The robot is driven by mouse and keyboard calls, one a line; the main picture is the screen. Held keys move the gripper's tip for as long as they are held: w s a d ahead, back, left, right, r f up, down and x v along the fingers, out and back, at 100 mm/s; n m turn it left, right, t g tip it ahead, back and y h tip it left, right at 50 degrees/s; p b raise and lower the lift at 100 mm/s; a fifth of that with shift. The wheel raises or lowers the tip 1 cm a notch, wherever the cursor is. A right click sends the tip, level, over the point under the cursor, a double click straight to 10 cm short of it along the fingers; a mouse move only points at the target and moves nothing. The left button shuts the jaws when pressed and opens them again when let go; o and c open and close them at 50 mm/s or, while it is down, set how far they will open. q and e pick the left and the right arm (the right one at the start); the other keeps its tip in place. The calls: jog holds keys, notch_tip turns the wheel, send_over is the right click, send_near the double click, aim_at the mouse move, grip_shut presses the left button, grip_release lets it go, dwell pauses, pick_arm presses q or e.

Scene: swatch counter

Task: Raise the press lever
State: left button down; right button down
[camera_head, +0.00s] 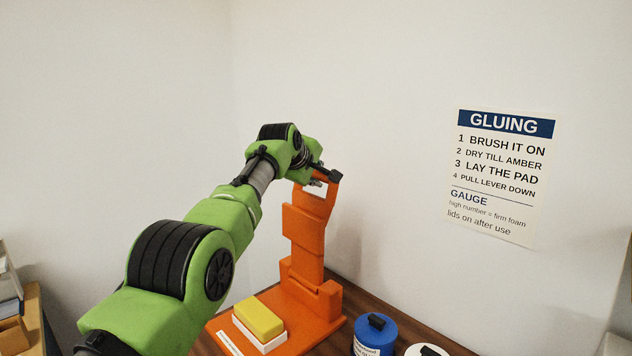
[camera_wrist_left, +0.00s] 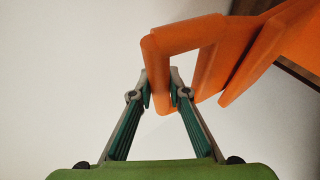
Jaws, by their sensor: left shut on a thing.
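The orange press (camera_head: 320,302) stands on the wooden counter, and its lever (camera_head: 306,228) stands up nearly vertical with an open loop handle at its top end. In the wrist view the lever's loop handle (camera_wrist_left: 190,38) fills the upper middle. My left gripper (camera_head: 322,178) is at the top of the lever. In the wrist view its two fingers (camera_wrist_left: 161,86) sit on either side of the near bar of the loop, shut on it. A yellow pad on a white block (camera_head: 260,318) lies on the press base. My right gripper is not in view.
A blue lidded pot (camera_head: 372,338) and a white one (camera_head: 424,350) with a dark brush or handle on top stand right of the press. A gluing sign (camera_head: 500,172) hangs on the wall behind. Shelving (camera_head: 18,315) shows at far left. The air above the lever is clear.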

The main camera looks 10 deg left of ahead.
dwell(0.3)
pick_arm(q)
jog(key=c, duration=1.9)
grip_release()
jog(key=shift+s+r, duration=0.15)
jog(key=shift+r, duration=0.05)
jog(key=shift+s+r, duration=0.25)
jog(key=shift+s+a+r, duration=0.15)
jog(key=shift+s+r, duration=0.05)
jog(key=shift+s, duration=0.5)
jog(key=v, duration=0.9)
jog(key=shift+s+r, duration=0.15)
jog(key=shift+s, duration=0.05)
jog(key=shift+a, duration=0.1)
